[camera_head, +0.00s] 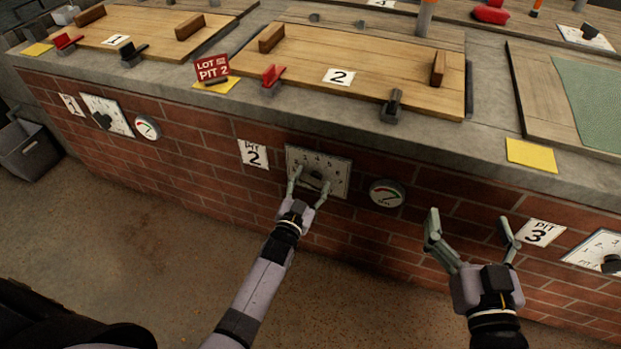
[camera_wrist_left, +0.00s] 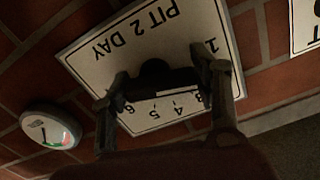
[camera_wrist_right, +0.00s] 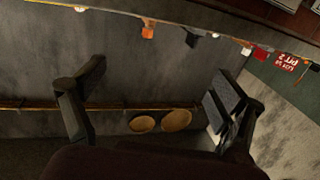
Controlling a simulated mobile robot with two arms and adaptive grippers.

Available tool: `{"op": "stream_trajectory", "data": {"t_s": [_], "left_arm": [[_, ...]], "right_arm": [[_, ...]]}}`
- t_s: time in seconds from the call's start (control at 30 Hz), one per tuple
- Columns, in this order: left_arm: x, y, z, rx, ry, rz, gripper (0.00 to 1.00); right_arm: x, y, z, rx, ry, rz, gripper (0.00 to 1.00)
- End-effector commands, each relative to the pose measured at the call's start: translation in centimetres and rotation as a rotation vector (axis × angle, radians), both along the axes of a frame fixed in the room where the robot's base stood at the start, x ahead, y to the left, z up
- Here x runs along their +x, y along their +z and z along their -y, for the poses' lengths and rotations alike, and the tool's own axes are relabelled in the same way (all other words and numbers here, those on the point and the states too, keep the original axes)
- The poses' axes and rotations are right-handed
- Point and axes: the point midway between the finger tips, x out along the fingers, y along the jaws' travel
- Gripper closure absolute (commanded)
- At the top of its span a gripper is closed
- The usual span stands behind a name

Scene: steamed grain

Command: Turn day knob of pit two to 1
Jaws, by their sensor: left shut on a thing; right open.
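The pit two day dial plate (camera_head: 338,169) is a white numbered plate on the brick wall, right of the "PIT 2" sign (camera_head: 253,154). In the left wrist view the plate (camera_wrist_left: 110,50) reads "PIT 2 DAY" and looks upside down. Its black knob (camera_wrist_left: 158,75) sits between my left fingers. My left gripper (camera_head: 307,190) is shut on the knob, which also shows in the head view (camera_head: 315,179). The fingers and knob hide part of the scale, so I cannot tell the exact setting. My right gripper (camera_head: 472,228) is open and empty in front of the wall, left of the "PIT 3" sign.
A round gauge (camera_head: 387,193) is on the wall right of the dial. Above is the counter with the pit two wooden lid (camera_head: 350,62), a red handle (camera_head: 271,78) and a black handle (camera_head: 393,104). The "PIT 3" sign (camera_head: 539,232) is near my right gripper.

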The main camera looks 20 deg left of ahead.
Motion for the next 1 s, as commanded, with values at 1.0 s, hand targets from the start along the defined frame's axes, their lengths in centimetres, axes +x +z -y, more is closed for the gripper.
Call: {"op": "stream_trajectory", "data": {"t_s": [1.0], "left_arm": [[-0.1, -0.4, 0.0, -0.267, 0.001, -0.013, 0.72]], "right_arm": [[-1.8, -6.2, 1.4, -0.082, -0.021, -0.333, 0.11]]}}
